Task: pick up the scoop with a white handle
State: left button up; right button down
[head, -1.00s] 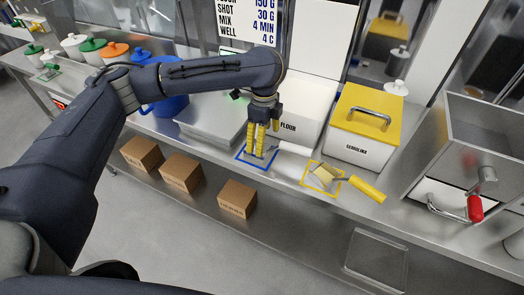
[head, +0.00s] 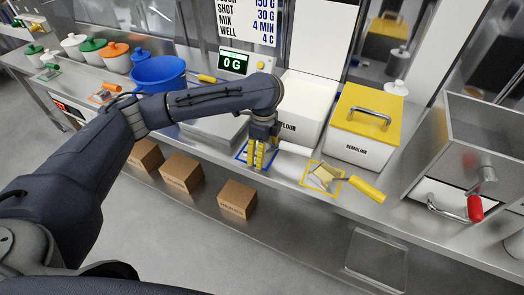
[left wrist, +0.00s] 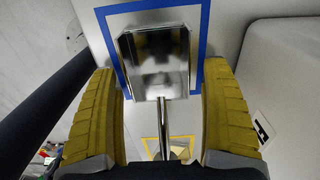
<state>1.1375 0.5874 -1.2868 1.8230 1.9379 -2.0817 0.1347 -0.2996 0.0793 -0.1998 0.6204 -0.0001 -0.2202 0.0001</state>
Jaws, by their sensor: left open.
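The scoop with a white handle lies on the steel counter at a blue square outline (head: 241,161). Its white handle (head: 296,148) points right in the head view. Its metal pan (left wrist: 155,65) lies inside the blue outline in the left wrist view, with a thin shaft running down between my fingers; the handle is hidden there. My left gripper (head: 256,165) is open and low over the scoop. Its yellow fingers stand on either side of the shaft in the left wrist view (left wrist: 160,110), with gaps left and right. My right gripper is not in view.
A scoop with a yellow handle (head: 363,187) lies at a yellow outline to the right. The flour bin (head: 303,105) and semolina bin (head: 358,147) stand behind. A scale display (head: 234,63) and blue pot (head: 158,74) are to the left. Boxes (head: 237,198) sit below the counter.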

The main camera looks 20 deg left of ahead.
pick_arm(q)
jog(key=c, duration=1.3)
jog(key=shift+r, duration=0.1)
notch_tip(320, 180, up, 20)
jog(key=shift+f, duration=0.1)
dwell(0.3)
